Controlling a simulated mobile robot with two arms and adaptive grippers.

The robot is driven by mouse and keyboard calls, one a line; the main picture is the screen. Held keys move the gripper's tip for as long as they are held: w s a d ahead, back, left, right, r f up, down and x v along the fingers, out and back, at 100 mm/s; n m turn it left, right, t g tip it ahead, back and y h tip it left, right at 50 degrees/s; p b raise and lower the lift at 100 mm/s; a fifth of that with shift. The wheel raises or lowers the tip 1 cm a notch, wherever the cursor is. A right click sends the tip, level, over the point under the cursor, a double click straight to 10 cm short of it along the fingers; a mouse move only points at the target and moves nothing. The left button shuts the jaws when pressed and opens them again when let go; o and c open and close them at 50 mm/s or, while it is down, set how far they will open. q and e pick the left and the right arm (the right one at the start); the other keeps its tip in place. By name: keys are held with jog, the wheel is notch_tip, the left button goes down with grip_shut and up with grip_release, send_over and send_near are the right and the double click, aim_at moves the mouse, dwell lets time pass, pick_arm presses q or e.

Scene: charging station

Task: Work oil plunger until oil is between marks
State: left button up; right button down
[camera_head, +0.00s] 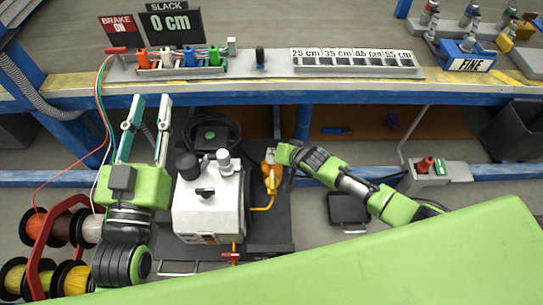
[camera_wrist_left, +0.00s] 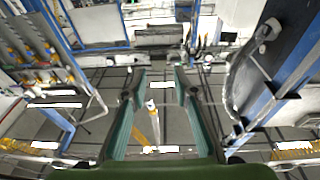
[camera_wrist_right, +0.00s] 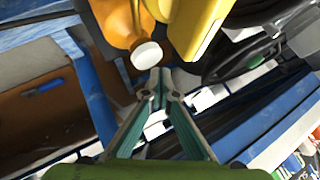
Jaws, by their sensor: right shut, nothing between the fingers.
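A white machine (camera_head: 208,212) with a black cap (camera_head: 187,165) and a grey cylinder (camera_head: 224,160) on top stands in the middle of the head view. An orange and yellow oil device (camera_head: 271,180) is at its right side. In the right wrist view its orange body (camera_wrist_right: 122,22) has a white round end (camera_wrist_right: 146,55), possibly the plunger. My right gripper (camera_wrist_right: 160,80) is shut and empty, its tips close below that white end; contact is unclear. My left gripper (camera_head: 150,105) is open and empty, left of the machine, pointing toward the bench. I cannot make out the oil level or marks.
A bench (camera_head: 340,85) runs across the back, with coloured connectors (camera_head: 180,60) and a length-marked tray (camera_head: 355,62). Wire spools on a red stand (camera_head: 45,235) are at lower left. A box with a red button (camera_head: 427,168) stands at right.

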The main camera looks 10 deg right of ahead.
pick_arm(q)
jog(key=shift+w+f, duration=0.1)
jog(key=shift+f, duration=0.35)
pick_arm(e)
jog(key=shift+r, duration=0.1)
